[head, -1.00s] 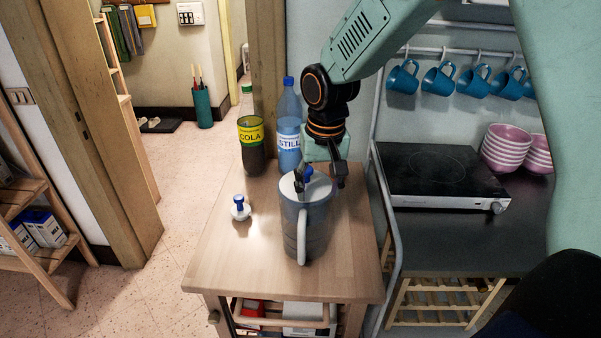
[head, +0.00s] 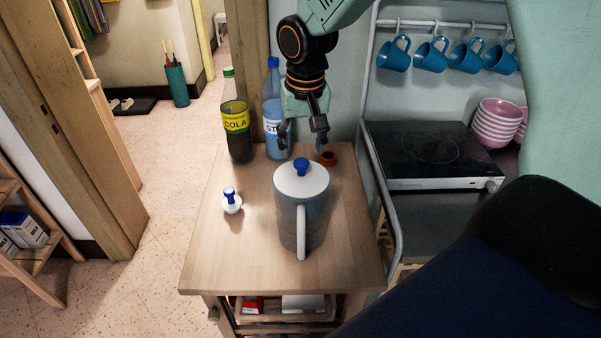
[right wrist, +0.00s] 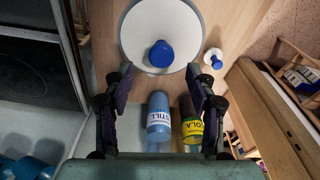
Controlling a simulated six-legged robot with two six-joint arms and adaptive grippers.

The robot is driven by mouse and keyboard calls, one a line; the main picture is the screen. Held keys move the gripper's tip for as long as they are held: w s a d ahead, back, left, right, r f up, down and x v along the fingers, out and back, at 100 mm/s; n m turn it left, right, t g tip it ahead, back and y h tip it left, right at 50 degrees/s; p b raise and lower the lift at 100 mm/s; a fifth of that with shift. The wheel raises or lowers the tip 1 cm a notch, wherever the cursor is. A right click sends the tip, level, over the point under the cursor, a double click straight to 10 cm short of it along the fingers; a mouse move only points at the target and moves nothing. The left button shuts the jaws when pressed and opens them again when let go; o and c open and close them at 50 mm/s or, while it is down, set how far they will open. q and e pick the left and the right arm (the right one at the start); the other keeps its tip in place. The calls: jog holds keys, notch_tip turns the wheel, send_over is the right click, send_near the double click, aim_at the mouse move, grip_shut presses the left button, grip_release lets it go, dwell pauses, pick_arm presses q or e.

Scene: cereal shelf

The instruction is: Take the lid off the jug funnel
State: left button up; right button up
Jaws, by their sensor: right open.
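The grey, see-through jug (head: 302,220) stands upright on the wooden table, its handle toward me. Its round white lid (head: 288,183) with a blue knob (head: 301,166) sits on top. In the right wrist view the lid (right wrist: 137,30) and knob (right wrist: 161,54) are seen from above. My right gripper (head: 302,138) is open and empty, appearing just beyond the knob in the head view. In the right wrist view the knob lies between and beyond the fingertips (right wrist: 160,75), apart from them. My left gripper is not in view.
A small white piece with a blue knob (head: 232,204) stands left of the jug. A cola bottle (head: 237,145) and a blue water bottle (head: 272,115) stand behind. A brown ring-like object (head: 328,158) is behind the jug. The table's front (head: 245,270) is clear.

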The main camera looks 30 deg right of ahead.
aim_at(303, 162)
jog(key=f, duration=0.5)
jog(key=shift+w+p, duration=0.25)
jog(key=shift+p, duration=0.05)
jog(key=shift+w+a+f, duration=0.1)
jog(key=shift+w+f, duration=0.05)
jog(key=shift+f, duration=0.05)
jog(key=shift+s+r, duration=0.15)
jog(key=shift+s, duration=0.3)
jog(key=shift+c, duration=1)
jog(key=shift+w, duration=0.4)
jog(key=c, duration=0.6)
jog(key=shift+s, duration=0.3)
grip_shut()
